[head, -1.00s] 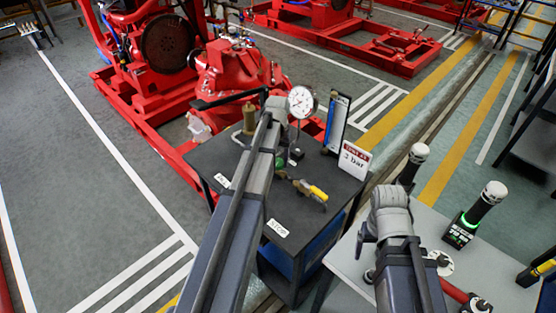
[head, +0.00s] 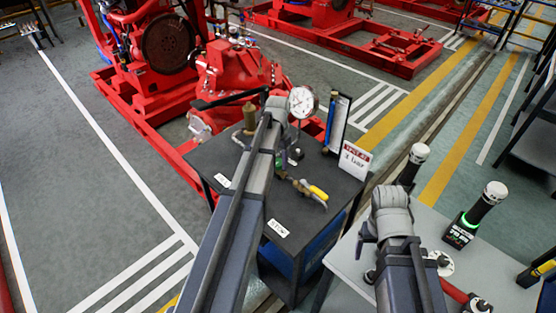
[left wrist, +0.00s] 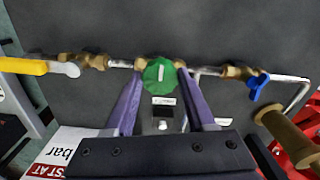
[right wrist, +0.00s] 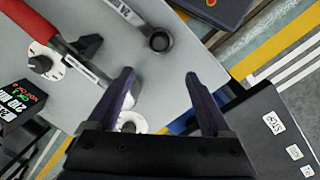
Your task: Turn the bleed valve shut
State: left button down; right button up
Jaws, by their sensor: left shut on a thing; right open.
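A green round knob (left wrist: 160,74) with a white line sits on a brass pipe run in the left wrist view. A small label below it is too small to read. My left gripper (left wrist: 160,84) is shut on this knob, one purple finger on each side. A yellow lever (left wrist: 25,66) is at the left end of the run and a blue wing handle (left wrist: 262,87) at the right; which one is the bleed valve I cannot tell. In the head view my left arm hides most of the knob. My right gripper (right wrist: 158,82) is open and empty above the grey table.
A round dial gauge (head: 302,101), an upright panel (head: 338,122) and a "3 bar" sign (head: 354,160) stand on the dark bench (head: 312,222). The grey table (head: 450,262) holds dark cylinders with white tops (head: 487,203). In the right wrist view, a red-handled tool (right wrist: 40,30) and a wrench (right wrist: 130,14) lie there.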

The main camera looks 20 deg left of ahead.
aim_at(278, 162)
pick_arm(q)
jog(key=shift+c, duration=1.2)
grip_release()
jog(key=shift+r, duration=0.1)
pick_arm(e)
jog(key=shift+r, duration=0.15)
pick_arm(q)
notch_tip(278, 162, up, 8)
jog(key=p, duration=0.8)
pick_arm(e)
notch_tip(278, 162, up, 8)
jog(key=shift+f, duration=0.2)
pick_arm(q)
jog(key=shift+f, duration=0.3)
pick_arm(e)
jog(key=shift+f, duration=0.15)
pick_arm(q)
notch_tip(278, 162, down, 8)
jog(key=b, duration=0.8)
jog(key=shift+r, duration=0.15)
pick_arm(e)
notch_tip(278, 162, down, 8)
jog(key=shift+r, duration=0.15)
